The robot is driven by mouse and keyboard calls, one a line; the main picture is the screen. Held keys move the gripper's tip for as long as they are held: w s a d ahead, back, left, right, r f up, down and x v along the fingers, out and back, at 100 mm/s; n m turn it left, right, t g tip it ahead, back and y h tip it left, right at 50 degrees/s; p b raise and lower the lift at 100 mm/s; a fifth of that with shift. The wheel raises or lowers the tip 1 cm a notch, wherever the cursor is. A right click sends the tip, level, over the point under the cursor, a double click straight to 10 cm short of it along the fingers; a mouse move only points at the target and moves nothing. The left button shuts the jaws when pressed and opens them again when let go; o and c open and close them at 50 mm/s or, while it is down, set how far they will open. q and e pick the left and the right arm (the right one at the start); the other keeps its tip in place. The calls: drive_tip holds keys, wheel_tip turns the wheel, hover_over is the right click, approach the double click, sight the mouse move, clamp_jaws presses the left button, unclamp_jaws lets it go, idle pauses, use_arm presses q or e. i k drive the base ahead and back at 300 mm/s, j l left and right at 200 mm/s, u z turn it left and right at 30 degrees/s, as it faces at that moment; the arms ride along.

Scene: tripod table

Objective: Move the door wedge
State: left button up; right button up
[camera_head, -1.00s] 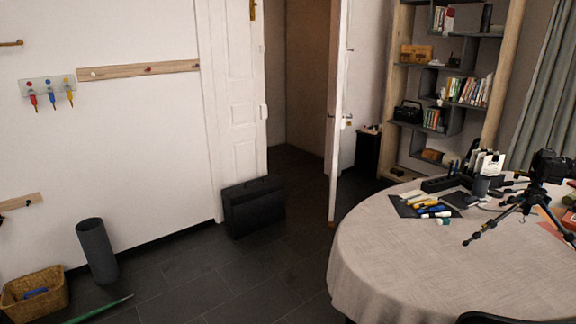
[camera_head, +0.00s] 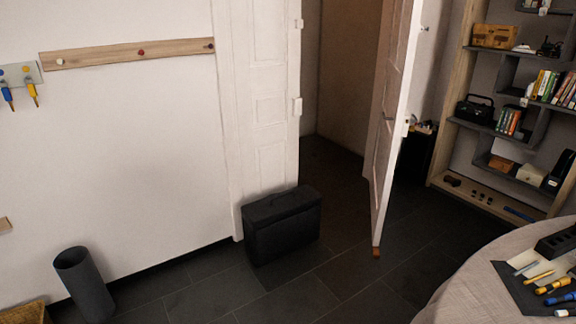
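A small orange-brown piece, which looks like the door wedge (camera_head: 376,252), sits on the dark floor at the bottom of the free edge of the open white door (camera_head: 395,120). It is small in the picture, and I cannot tell whether it is pushed under the door or only touches it. Neither of my grippers is in view.
A black case (camera_head: 282,228) stands on the floor left of the doorway. A grey bin (camera_head: 84,284) stands by the wall. A cloth-covered table (camera_head: 470,290) with tools fills the lower right. Shelves (camera_head: 455,110) stand at the right. The tiled floor between is clear.

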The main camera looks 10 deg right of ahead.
sight(376, 251)
drive_tip(key=i+z, duration=0.35)
drive_tip(key=i+j+z, duration=0.1)
drive_tip(key=i+z, duration=0.25)
drive_tip(key=i, duration=0.15)
drive_tip(key=i+j+z, duration=0.25)
drive_tip(key=i+z, duration=0.15)
drive_tip(key=i+j, duration=0.5)
drive_tip(key=i+j+u, duration=0.1)
drive_tip(key=i+j, duration=0.4)
drive_tip(key=i, duration=0.15)
drive_tip(key=i+l, duration=0.2)
drive_tip(key=i, duration=0.15)
drive_tip(key=i+l, duration=0.15)
drive_tip(key=i, duration=0.25)
drive_tip(key=i+l, duration=0.2)
drive_tip(key=i, duration=0.15)
drive_tip(key=u, duration=0.05)
